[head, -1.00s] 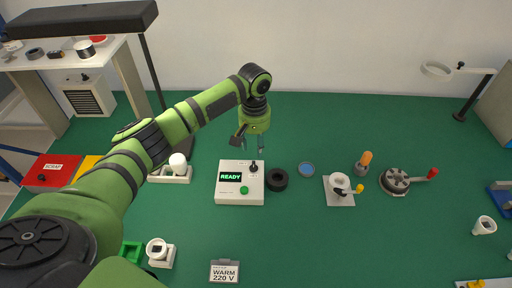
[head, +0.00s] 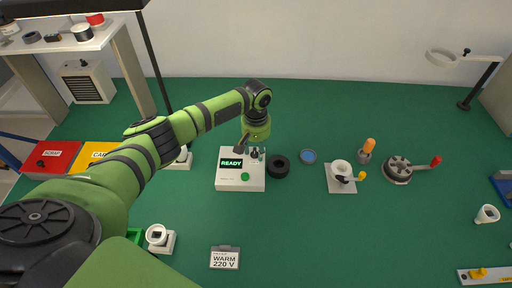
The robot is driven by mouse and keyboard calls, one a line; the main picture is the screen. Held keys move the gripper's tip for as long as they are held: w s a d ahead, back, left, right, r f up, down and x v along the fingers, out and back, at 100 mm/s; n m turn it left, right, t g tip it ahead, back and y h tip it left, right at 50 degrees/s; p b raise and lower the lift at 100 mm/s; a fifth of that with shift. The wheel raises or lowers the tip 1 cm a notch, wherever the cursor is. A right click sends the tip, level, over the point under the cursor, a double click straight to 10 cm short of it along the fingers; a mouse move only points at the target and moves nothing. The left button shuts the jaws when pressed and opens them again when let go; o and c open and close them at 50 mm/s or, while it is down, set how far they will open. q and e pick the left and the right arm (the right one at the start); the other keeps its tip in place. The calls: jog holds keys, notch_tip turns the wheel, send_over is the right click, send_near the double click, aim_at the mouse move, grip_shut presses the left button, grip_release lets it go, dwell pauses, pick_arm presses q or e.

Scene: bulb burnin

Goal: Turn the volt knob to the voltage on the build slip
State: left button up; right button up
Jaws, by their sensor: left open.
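The white test box (head: 227,181) stands on the green bench in the middle of the head view. Its screen (head: 232,163) reads READY, and a green button (head: 245,177) is below it. The dark volt knob (head: 255,153) is at the box's top right, partly hidden by my gripper. My left gripper (head: 251,150) is open and points down at the knob, with its fingers close about it; I cannot tell if they touch. The build slip (head: 225,258) at the front reads WARM 220 V. My right gripper is out of view.
A black ring (head: 278,167) stands close to the box's right side. Farther right are a blue disc (head: 308,156), a white fixture (head: 341,176) and a round chuck with a red handle (head: 398,169). A white socket (head: 159,238) is at front left. The green bench between box and slip is clear.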

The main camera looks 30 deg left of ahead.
pick_arm(q)
jog(key=c, duration=0.7)
grip_shut()
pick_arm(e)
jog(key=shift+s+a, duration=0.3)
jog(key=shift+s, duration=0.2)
